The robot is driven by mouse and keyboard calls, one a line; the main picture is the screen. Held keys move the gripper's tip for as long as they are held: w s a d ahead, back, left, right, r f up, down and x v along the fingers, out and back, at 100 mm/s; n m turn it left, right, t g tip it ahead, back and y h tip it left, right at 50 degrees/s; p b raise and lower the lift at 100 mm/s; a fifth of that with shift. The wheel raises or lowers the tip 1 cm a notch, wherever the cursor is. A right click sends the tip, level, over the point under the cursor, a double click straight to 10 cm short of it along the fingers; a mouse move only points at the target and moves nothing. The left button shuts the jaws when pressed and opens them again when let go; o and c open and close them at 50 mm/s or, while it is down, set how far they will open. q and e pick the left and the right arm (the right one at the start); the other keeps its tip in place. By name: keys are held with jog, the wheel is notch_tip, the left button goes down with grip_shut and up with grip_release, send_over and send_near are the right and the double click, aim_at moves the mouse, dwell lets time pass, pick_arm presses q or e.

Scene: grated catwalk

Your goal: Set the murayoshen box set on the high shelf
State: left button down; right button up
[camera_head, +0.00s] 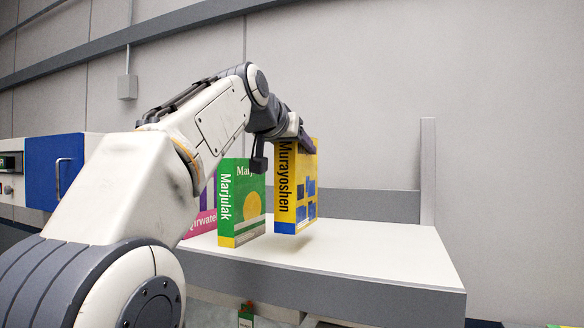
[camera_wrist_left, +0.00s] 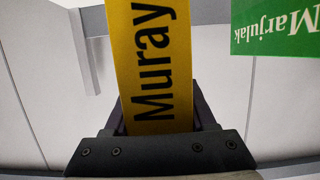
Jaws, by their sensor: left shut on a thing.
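The yellow Murayoshen box set (camera_head: 297,190) is upright above the white top of the high shelf (camera_head: 350,255), with a shadow below it; whether its base touches is hard to tell. My left gripper (camera_head: 292,135) is shut on its upper end from above. In the left wrist view the yellow spine (camera_wrist_left: 153,60) sits between the fingers of my left gripper (camera_wrist_left: 158,112). My right gripper is not in view.
A green Marjulak box (camera_head: 242,205) stands just left of the Murayoshen box, with a pink and purple box (camera_head: 205,215) behind it. The shelf top is clear to the right, up to an upright post (camera_head: 428,170). Blue cabinet (camera_head: 55,170) at left.

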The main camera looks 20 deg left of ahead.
aim_at(299, 169)
pick_arm(q)
jog(key=shift+w+d+f, duration=0.15)
jog(key=shift+w+f, duration=0.25)
jog(key=shift+s+f, duration=0.15)
jog(key=shift+f, duration=1.65)
jog(key=shift+f, duration=0.15)
jog(key=shift+c, duration=1.1)
grip_release()
